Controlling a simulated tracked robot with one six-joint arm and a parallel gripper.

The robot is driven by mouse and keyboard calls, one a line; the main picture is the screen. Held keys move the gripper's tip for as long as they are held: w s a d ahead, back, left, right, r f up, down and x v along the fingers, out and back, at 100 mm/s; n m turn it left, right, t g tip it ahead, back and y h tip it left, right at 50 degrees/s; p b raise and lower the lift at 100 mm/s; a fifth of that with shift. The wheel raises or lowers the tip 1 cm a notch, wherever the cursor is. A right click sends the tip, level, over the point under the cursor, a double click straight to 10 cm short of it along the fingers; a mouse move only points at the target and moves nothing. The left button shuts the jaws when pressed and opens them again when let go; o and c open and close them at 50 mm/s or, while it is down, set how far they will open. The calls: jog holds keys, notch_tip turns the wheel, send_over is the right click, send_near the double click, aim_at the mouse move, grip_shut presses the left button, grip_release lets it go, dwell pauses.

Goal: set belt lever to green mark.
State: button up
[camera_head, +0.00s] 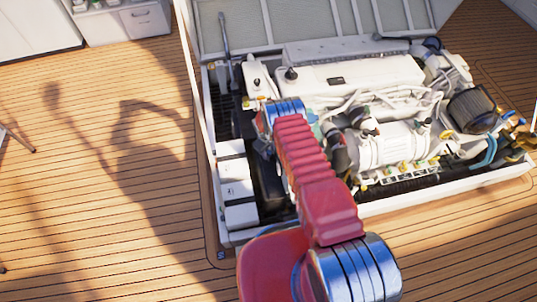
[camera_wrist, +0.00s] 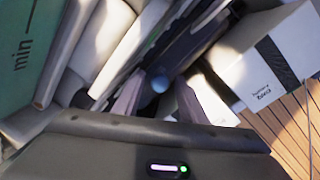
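My gripper (camera_wrist: 157,98) is at the bottom of the wrist view, its two dark fingers apart. A small round blue knob (camera_wrist: 160,84) shows in the gap between them, just past the fingertips. It sits against a dark bar; I cannot tell whether this is the belt lever. No clear green mark shows; a green panel (camera_wrist: 30,55) with "min" printed on it is at the left. In the head view, my red arm reaches into the left part of the engine hatch, and my gripper's fingers are hidden there.
The white engine (camera_head: 350,85) with hoses fills the hatch to the right of my arm. A white labelled box (camera_wrist: 275,60) is close on the right in the wrist view. The raised hatch rim (camera_head: 205,120) borders the left; open wooden deck (camera_head: 100,180) lies beyond.

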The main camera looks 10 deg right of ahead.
jog(key=shift+w+d+f, duration=0.1)
jog(key=shift+f, duration=1.2)
jog(key=shift+c, duration=0.7)
grip_shut()
